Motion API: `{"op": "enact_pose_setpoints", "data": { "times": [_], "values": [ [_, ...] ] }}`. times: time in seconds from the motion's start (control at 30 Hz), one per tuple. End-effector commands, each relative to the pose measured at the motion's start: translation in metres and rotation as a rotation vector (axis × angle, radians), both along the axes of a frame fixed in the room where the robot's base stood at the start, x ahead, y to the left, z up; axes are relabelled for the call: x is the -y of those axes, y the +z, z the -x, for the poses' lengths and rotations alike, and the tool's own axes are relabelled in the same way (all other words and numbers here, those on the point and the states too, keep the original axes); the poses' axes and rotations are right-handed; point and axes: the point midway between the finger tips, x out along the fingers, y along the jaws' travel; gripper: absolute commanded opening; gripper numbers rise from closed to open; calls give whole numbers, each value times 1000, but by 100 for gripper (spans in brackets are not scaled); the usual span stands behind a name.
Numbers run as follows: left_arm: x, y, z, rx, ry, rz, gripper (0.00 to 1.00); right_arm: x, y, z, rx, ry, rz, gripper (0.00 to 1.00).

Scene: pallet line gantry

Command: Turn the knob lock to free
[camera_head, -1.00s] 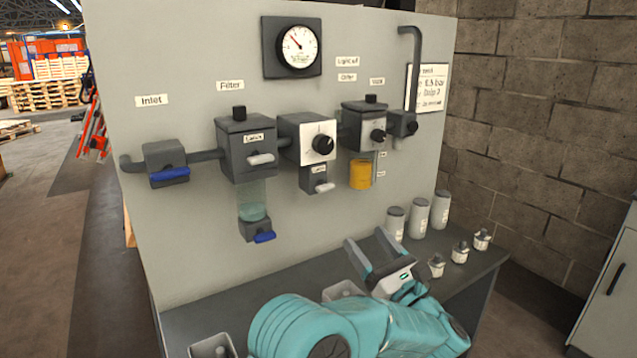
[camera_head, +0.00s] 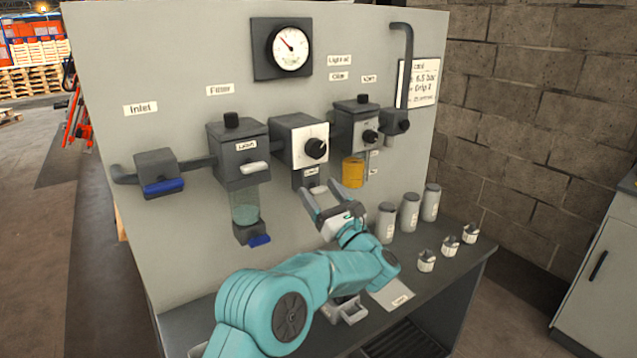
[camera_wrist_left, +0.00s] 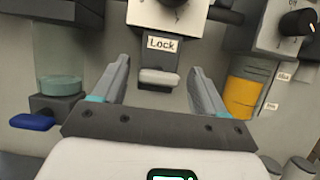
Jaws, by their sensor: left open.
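The knob lock is a small dark box with a white "Lock" label (camera_wrist_left: 162,43) and a pale grey lever (camera_wrist_left: 158,78), which lies sideways in the left wrist view. It hangs under the white-faced regulator block with a black knob (camera_head: 316,148). In the head view the lock box (camera_head: 311,178) is partly hidden behind my gripper. My left gripper (camera_head: 322,188) is open and empty, its fingers pointing up toward the lock. In the left wrist view the fingers (camera_wrist_left: 159,70) stand on either side of the lever, with gaps; I cannot tell the remaining depth. My right gripper is not in view.
The filter bowl (camera_head: 244,206) with a blue valve handle (camera_head: 259,241) is left of the lock. A yellow oiler bowl (camera_head: 353,172) is close on the right. Several grey cylinders and small fittings stand on the bench (camera_head: 455,262). A gauge (camera_head: 290,48) is above.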

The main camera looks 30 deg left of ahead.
Motion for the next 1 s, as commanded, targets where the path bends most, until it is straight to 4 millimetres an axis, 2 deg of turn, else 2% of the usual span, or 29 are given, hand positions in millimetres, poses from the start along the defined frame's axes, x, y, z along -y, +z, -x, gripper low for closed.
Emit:
{"op": "enact_pose_setpoints", "data": {
  "times": [0.2,0.4,0.43,0.57,0.6,0.83,1.0],
  "values": [
    [-13,5,-5,0,-1,-1,72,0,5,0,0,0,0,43],
    [-13,5,-5,0,-1,-1,72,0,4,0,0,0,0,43],
    [-13,5,-5,0,-1,-1,69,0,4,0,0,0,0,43],
    [-12,5,-5,1,0,-1,27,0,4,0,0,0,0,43],
    [-12,5,-5,1,0,-1,21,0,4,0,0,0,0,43],
    [-12,3,-5,-9,0,-5,21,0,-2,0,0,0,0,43],
    [-12,-2,-5,-58,-1,-26,21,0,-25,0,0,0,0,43]
  ]
}}
